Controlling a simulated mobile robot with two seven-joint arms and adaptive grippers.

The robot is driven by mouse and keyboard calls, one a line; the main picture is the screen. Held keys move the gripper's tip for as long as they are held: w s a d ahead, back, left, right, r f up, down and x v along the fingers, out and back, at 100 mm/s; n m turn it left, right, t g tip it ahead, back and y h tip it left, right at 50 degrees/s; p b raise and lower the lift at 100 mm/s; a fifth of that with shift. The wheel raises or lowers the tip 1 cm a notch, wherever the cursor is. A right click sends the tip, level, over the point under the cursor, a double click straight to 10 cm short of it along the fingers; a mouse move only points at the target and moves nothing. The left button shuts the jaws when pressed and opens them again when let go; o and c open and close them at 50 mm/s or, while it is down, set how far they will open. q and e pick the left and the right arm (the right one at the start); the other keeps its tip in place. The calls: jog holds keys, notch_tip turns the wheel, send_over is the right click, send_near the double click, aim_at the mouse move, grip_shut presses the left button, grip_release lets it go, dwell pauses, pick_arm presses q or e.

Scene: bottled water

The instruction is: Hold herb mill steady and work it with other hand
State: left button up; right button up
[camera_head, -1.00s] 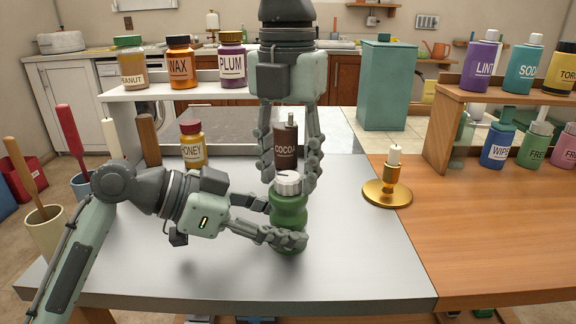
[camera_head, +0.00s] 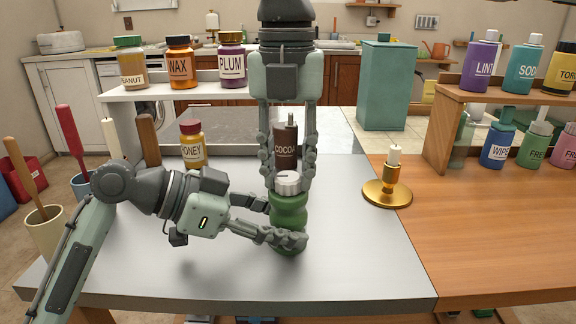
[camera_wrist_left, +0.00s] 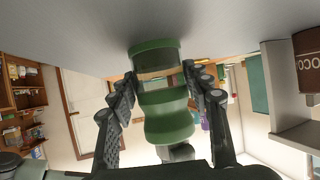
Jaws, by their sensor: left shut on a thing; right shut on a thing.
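The herb mill (camera_head: 289,212) is a green, waisted body with a silver-white cap (camera_head: 288,182), upright on the grey table. My left gripper (camera_head: 282,222) comes from the left, shut on its green body. The left wrist view shows the green mill (camera_wrist_left: 166,110) between my left fingers (camera_wrist_left: 160,80). My right gripper (camera_head: 289,183) reaches down from above, behind the mill, shut on the cap with a finger at each side. The far side of the cap is hidden.
A brown cocoa bottle (camera_head: 285,146) stands just behind the mill, between the right fingers in the picture. A honey jar (camera_head: 193,145) is at the back left. A brass candlestick (camera_head: 388,187) stands to the right. The front of the grey table (camera_head: 350,270) is clear.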

aim_at(287, 176)
jog(key=n, duration=0.7)
dwell(0.5)
jog(key=o, duration=1.2)
jog(key=shift+c, duration=0.2)
notch_tip(287, 176, up, 12)
